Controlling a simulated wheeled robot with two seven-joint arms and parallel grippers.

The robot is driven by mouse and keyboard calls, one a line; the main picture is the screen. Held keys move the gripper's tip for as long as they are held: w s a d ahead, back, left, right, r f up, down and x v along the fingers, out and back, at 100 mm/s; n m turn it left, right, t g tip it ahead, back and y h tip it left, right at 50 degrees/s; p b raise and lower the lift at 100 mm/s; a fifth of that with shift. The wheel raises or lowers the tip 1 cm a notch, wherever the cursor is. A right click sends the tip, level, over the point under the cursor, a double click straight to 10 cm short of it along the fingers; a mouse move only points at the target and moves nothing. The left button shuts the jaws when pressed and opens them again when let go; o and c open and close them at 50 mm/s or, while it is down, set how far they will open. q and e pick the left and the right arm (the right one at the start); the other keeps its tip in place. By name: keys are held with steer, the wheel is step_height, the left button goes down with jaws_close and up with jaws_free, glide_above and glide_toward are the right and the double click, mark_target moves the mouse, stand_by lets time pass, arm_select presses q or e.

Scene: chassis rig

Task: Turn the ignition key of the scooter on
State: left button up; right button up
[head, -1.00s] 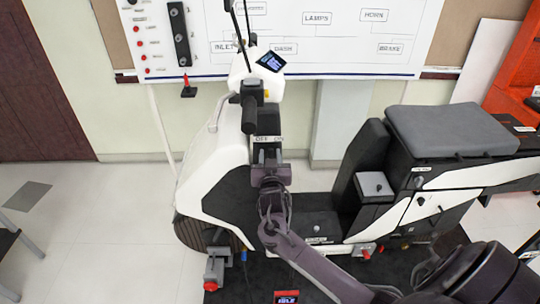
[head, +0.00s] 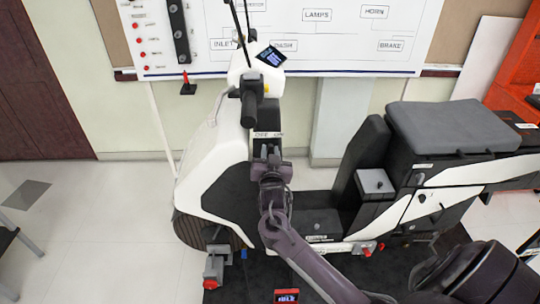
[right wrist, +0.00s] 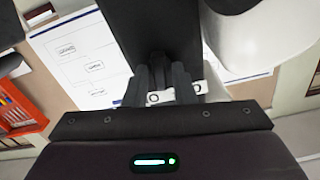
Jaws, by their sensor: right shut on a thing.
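The white and black scooter (head: 213,172) stands in the middle of the head view, its handlebar grip (head: 249,108) near me. A small white OFF/ON label (head: 268,134) sits on the dark panel below the handlebar. My right gripper (head: 268,150) is at that panel, just below the label. In the right wrist view its fingers (right wrist: 165,78) are close together against the panel, in front of the partly covered white label (right wrist: 196,88). They are shut on the ignition key, which they hide, so I cannot tell its angle. My left gripper is not in view.
The scooter's small screen (head: 271,56) is lit blue. A whiteboard (head: 330,50) with labelled boxes hangs behind. The scooter seat (head: 450,128) is at the right, and a small red display reading IDLE (head: 287,296) is at the bottom. The floor at left is mostly clear.

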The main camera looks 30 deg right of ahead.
steer(key=m+b, duration=0.1)
steer(key=m, duration=0.2)
steer(key=m+b, duration=0.1)
steer(key=shift+f+m+b, duration=0.25)
steer(key=shift+m+b, duration=0.05)
steer(key=shift+b, duration=0.05)
steer(key=m+b, duration=0.3)
steer(key=m, duration=0.2)
steer(key=shift+s+d, duration=0.1)
steer(key=shift+d, duration=0.05)
steer(key=shift+r+m, duration=0.1)
steer(key=shift+m, duration=0.2)
steer(key=o, duration=0.7)
steer(key=shift+o, duration=0.2)
